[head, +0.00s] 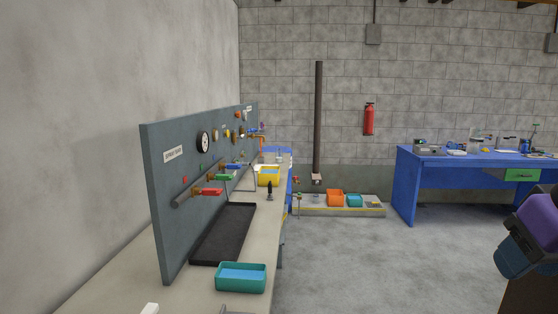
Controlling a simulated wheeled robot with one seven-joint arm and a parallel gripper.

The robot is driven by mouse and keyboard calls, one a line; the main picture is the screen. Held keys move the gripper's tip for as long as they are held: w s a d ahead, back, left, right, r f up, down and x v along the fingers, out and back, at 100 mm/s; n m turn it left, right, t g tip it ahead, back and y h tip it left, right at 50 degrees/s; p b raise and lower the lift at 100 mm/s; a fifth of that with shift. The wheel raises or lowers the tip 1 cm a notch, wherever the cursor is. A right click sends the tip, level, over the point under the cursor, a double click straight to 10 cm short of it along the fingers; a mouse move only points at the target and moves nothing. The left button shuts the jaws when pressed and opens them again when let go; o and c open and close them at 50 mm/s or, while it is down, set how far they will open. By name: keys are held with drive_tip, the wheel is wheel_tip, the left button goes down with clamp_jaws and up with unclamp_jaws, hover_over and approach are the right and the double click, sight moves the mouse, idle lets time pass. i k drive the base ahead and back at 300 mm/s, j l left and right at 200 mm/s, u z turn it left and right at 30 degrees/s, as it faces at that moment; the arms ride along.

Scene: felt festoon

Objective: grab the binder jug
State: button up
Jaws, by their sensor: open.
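I cannot pick out the binder jug with certainty in the head view. Several small items stand on the blue workbench (406,180) at the right, too small to identify. A small dark upright item (270,191) stands on the long grey bench (130,270) at the left. My gripper is not in view.
A grey panel with gauges and taps (165,215) stands along the left bench. The middle floor is clear.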

sight(279, 151)
drive_tip(key=i+z, duration=0.25)
drive_tip(key=i, duration=3.9)
drive_tip(key=i+l+u, duration=0.15)
drive_tip(key=i, duration=0.35)
drive_tip(key=i+l+u, duration=0.2)
drive_tip(key=i, duration=0.25)
drive_tip(key=i+l+u, duration=0.1)
drive_tip(key=i+u, duration=0.3)
drive_tip(key=i+l+u, duration=0.2)
drive_tip(key=u, duration=0.15)
drive_tip(key=i+l+u, duration=0.25)
drive_tip(key=u, duration=0.15)
drive_tip(key=i+l+u, duration=0.2)
drive_tip(key=l+u, duration=0.2)
drive_tip(key=i+l+u, duration=0.2)
drive_tip(key=l, duration=0.15)
drive_tip(key=l+u, duration=0.15)
drive_tip(key=l, duration=0.2)
drive_tip(key=i+l+u, duration=0.2)
drive_tip(key=l, duration=0.2)
drive_tip(key=k, duration=0.1)
